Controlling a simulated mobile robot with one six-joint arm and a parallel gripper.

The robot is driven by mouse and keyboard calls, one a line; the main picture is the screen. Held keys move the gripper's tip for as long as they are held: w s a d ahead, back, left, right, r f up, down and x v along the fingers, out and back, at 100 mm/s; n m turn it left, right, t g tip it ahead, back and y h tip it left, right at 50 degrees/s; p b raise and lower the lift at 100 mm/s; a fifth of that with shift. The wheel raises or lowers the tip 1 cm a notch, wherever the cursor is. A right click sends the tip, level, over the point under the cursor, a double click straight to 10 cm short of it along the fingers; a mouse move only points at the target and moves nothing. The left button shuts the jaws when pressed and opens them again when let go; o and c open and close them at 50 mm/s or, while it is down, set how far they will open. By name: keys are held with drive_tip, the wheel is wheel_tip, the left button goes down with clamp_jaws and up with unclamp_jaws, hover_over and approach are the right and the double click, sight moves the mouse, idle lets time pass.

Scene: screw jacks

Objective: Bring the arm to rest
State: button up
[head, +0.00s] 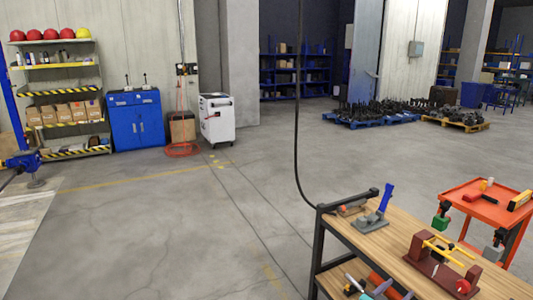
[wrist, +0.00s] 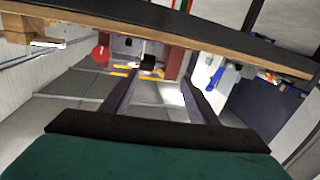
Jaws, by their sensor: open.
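My gripper (wrist: 160,82) shows in the wrist view, its two dark fingers spread well apart. It is open, and I see nothing held between the fingers. Beyond the fingertips lie a red round knob (wrist: 101,53), yellow bars and a black block (wrist: 147,62), apparently at a distance from the fingers. I do not make out my arm or gripper in the head view.
A wooden workbench (head: 400,262) at the lower right carries a red-brown screw fixture (head: 432,272) with yellow bars and a grey-and-blue tool (head: 376,215). An orange cart (head: 480,212) stands beside it. A black cable (head: 297,120) hangs near the bench. The floor (head: 180,230) to the left is clear.

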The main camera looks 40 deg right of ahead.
drive_tip(key=w+a+f+n+t+y, duration=0.1)
drive_tip(key=w+a+f+n+t, duration=0.2)
drive_tip(key=w+a, duration=0.45)
drive_tip(key=w+a+f+n+t+y, duration=0.25)
drive_tip(key=w+a, duration=0.25)
drive_tip(key=w, duration=0.5)
drive_tip(key=w+a+f+n+t+y, duration=0.1)
drive_tip(key=w+a+f+n+t, duration=0.15)
drive_tip(key=w+a, duration=0.45)
drive_tip(key=w+a+f+n+t+y, duration=0.1)
drive_tip(key=w+a+f+n+y, duration=0.35)
drive_tip(key=a, duration=0.85)
drive_tip(key=w+a+f+n+t+y, duration=0.2)
drive_tip(key=w+a+f+y, duration=0.45)
drive_tip(key=a, duration=0.65)
drive_tip(key=s+a+f+n+g+y, duration=0.1)
drive_tip(key=s+a+f+g, duration=0.1)
drive_tip(key=s+a+f, duration=0.35)
drive_tip(key=s+a+f+n+g+y, duration=0.1)
drive_tip(key=s+a+f+n+g, duration=0.15)
drive_tip(key=a, duration=0.55)
drive_tip(key=s+a+f+n+g+y, duration=0.1)
drive_tip(key=s+a+f+g+y, duration=0.15)
drive_tip(key=a+f, duration=0.3)
drive_tip(key=s+m+g+h, duration=0.1)
drive_tip(key=s+g, duration=0.8)
drive_tip(key=s, duration=1.3)
drive_tip(key=shift+d+r+m+g+h, duration=0.2)
drive_tip(key=shift+r+m+g+h, duration=0.2)
drive_tip(key=shift+h, duration=0.2)
